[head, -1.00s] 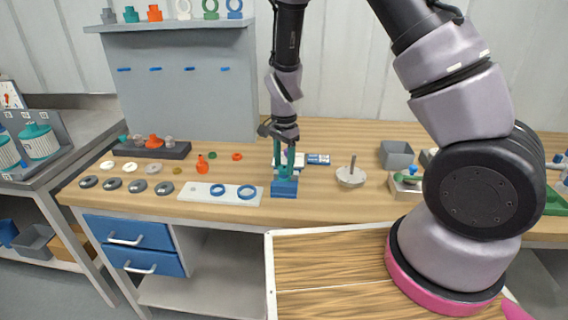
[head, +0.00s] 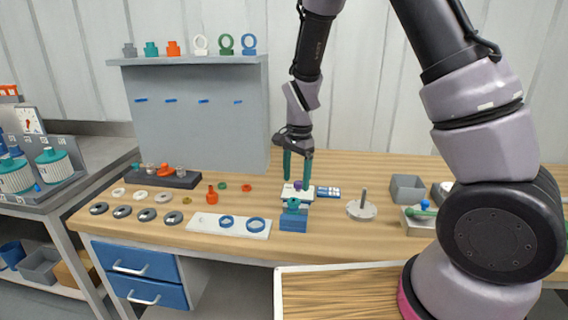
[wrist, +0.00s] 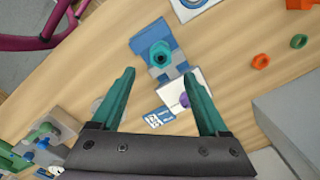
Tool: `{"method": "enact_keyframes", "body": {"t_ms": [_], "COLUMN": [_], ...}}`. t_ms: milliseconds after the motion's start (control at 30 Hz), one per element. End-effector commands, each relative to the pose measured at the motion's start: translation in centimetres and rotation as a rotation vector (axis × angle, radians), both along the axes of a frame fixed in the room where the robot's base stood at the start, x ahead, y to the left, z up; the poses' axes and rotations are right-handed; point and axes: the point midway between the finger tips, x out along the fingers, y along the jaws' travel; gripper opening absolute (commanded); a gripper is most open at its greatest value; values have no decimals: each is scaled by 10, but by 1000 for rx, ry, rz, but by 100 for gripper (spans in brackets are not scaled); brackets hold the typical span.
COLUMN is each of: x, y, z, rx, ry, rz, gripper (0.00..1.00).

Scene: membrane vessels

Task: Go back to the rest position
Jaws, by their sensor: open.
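My gripper (head: 298,166) hangs above the workbench, pointing down, its two green fingers apart with nothing between them. It also shows at the bottom of the wrist view (wrist: 160,95). Just below it in the head view stands a blue block (head: 293,222) with a teal ring-shaped part on top; the teal part (wrist: 160,55) shows in the wrist view beyond the fingertips. Behind the block is a white piece with a purple knob (wrist: 185,100), partly hidden by a finger in the wrist view. The gripper is apart from the block.
A white plate (head: 205,226) with two blue rings lies left of the block. A metal disc with a rod (head: 362,209) and a grey bin (head: 408,188) stand to the right. A shelf panel (head: 195,110) rises behind. Several small rings and a dark rack (head: 172,180) are at left.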

Motion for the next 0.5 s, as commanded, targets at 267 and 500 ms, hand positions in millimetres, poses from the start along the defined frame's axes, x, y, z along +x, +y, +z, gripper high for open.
{"method": "enact_keyframes", "body": {"t_ms": [267, 500], "x": [-6, -39], "y": [-47, -99], "z": [117, 206], "rx": [155, 209], "ry": [-122, -288], "rz": [94, 212], "gripper": [77, 77]}}
